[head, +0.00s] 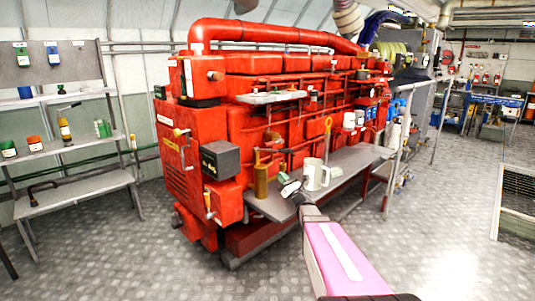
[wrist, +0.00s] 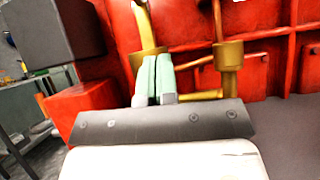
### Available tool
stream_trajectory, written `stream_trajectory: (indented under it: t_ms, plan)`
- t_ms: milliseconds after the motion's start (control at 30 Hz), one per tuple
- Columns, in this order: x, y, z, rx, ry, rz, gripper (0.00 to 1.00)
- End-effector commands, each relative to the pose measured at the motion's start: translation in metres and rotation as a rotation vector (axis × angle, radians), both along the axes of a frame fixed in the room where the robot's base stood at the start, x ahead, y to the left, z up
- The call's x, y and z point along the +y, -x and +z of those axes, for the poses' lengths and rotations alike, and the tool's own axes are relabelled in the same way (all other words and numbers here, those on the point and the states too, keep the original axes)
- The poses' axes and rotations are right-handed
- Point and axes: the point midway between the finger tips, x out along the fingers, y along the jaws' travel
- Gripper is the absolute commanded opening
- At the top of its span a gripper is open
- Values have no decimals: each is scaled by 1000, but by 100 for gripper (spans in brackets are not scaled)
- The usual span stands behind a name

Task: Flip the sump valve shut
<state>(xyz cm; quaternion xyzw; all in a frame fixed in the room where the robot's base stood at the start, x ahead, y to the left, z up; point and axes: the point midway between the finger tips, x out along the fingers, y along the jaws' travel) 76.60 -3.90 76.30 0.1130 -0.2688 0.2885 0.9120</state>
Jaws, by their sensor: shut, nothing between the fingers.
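My gripper (head: 287,183) is shut and empty in front of the red engine, above the grey ledge. In the wrist view its pale green fingers (wrist: 156,77) are pressed together. A brass upright cylinder (head: 261,181) stands just left of the gripper in the head view. In the wrist view a brass cylinder (wrist: 229,55) with a pipe at its foot is right of the fingers. A brass fitting (wrist: 147,48) shows behind and left of them; contact cannot be told. No label marks the sump valve, and I cannot tell which fitting it is or its position.
A dark grey box (head: 220,159) juts from the engine left of my gripper. A white jug (head: 316,175) stands on the grey ledge (head: 357,160) close to its right. Shelves with bottles and tins (head: 70,147) stand far left. The front floor is clear.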

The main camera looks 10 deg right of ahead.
Motion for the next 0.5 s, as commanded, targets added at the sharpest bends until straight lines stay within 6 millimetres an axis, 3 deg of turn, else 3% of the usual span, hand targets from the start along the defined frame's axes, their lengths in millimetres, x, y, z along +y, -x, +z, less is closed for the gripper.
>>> stream_trajectory:
  t_ms: [267,500]
  plan:
    - [4,-7,5,0,-1,1,0]
    - [22,-35,26,0,0,1,0]
